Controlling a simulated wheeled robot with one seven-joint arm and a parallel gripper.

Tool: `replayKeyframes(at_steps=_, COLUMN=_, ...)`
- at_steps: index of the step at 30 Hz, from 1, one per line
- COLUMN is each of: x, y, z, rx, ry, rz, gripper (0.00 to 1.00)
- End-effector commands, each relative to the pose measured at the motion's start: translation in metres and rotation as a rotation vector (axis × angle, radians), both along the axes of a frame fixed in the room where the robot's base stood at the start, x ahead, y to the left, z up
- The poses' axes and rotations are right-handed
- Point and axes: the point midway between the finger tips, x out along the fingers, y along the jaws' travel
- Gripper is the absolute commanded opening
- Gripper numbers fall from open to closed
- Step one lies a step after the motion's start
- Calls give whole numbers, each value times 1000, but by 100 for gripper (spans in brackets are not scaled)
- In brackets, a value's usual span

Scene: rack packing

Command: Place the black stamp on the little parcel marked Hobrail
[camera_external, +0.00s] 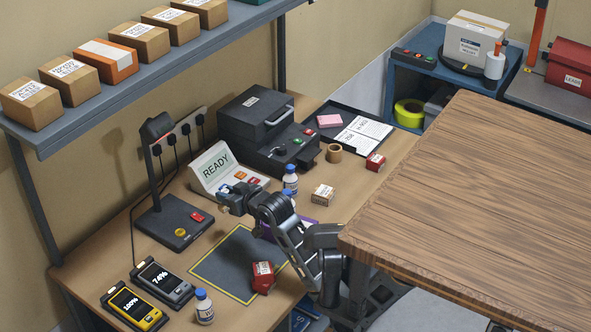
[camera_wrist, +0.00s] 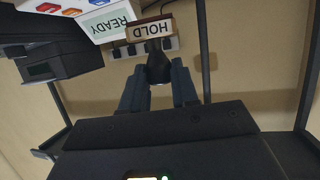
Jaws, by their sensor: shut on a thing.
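My gripper (camera_external: 236,199) is over the workbench in front of the READY display. In the wrist view its two fingers (camera_wrist: 158,78) are shut on the black handle (camera_wrist: 158,62) of a stamp. Beyond the handle is a wooden block with a white label, HOLD (camera_wrist: 152,30), upside down in that view; it seems to be the stamp's head. Little parcels lie on the bench: a brown one (camera_external: 322,195) right of my arm, a red one (camera_external: 376,162) farther back, and another red one (camera_external: 262,278) on the dark mat. Their lettering is too small to tell which is Hobrail.
The yellow-edged mat (camera_external: 222,268) lies below my gripper. The READY display (camera_external: 213,168), a black machine (camera_external: 265,125) and a lamp-like stand (camera_external: 172,222) crowd the back. Small bottles (camera_external: 203,308) and handheld devices (camera_external: 135,304) stand nearby. A shelf (camera_external: 150,75) of boxes hangs above.

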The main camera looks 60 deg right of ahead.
Motion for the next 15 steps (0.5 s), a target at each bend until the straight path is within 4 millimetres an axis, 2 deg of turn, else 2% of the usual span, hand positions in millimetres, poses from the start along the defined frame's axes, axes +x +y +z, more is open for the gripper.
replayKeyframes(at_steps=1, x=0, y=0, z=16, rx=1, ry=-9, rz=0, gripper=0)
replayKeyframes(at_steps=4, x=1, y=0, z=38, rx=1, ry=-9, rz=0, gripper=0)
replayKeyframes(at_steps=12, x=0, y=0, z=88, rx=0, ry=-7, rz=-1, gripper=0)
replayKeyframes(at_steps=15, x=-1, y=-24, z=80, rx=0, ry=0, rz=-4, gripper=0)
